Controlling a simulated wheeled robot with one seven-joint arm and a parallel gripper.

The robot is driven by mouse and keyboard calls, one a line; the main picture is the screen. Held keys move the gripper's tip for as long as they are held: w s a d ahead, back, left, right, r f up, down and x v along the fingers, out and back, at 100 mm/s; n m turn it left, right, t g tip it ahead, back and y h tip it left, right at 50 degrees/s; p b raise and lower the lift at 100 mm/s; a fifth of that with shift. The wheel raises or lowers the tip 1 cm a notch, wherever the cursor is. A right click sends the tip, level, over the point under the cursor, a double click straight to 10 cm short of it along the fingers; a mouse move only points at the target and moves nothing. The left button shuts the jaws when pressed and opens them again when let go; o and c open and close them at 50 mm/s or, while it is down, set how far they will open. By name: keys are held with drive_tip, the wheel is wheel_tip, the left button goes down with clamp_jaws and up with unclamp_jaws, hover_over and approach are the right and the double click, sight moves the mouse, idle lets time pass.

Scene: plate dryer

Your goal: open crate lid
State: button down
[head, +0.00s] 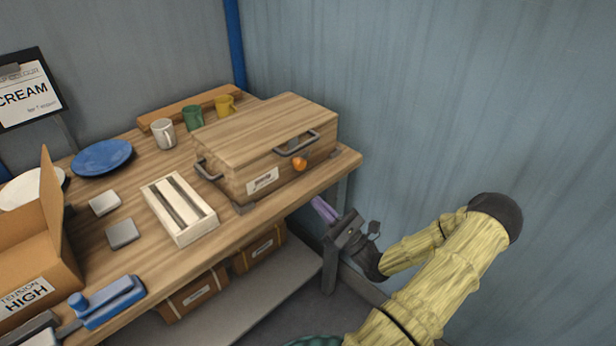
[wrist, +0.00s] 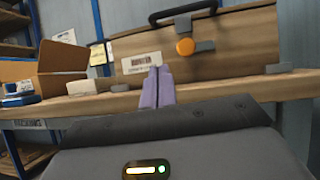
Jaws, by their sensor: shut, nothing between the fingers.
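The wooden crate (head: 232,160) stands at the right end of the workbench, with its plank lid (head: 265,122) closed on top. A dark bar handle (head: 297,143) sits at the lid's front edge, and an orange round knob (head: 299,164) is below it on the front. In the wrist view the crate (wrist: 235,50), handle (wrist: 183,13) and orange knob (wrist: 185,47) are ahead and above. My gripper (head: 325,209) has purple fingers, shut and empty, in front of and below the crate's right front, apart from it. Its fingers (wrist: 158,86) point at the crate front in the wrist view.
On the workbench (head: 150,258) stand a slotted wooden rack (head: 179,208), a blue plate (head: 102,157), several mugs and an open cardboard box (head: 40,245). Boxes sit on the shelf below. A blue-grey wall (head: 440,100) rises close behind and right of the crate.

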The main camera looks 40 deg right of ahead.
drive_tip(key=d+h, duration=0.1)
drive_tip(key=m+h, duration=0.1)
drive_tip(key=s+d+m+t+h, duration=0.1)
drive_tip(key=shift+d+f, duration=0.35)
drive_tip(key=shift+f, duration=0.05)
drive_tip(key=r+x, duration=0.1)
drive_tip(key=x, duration=0.5)
drive_tip(key=s+d+r+p+x, duration=0.1)
drive_tip(key=x, duration=0.5)
drive_tip(key=shift+a+r, duration=0.5)
drive_tip(key=shift+a, duration=0.05)
drive_tip(key=shift+r+p, duration=0.2)
drive_tip(key=shift+p, duration=0.15)
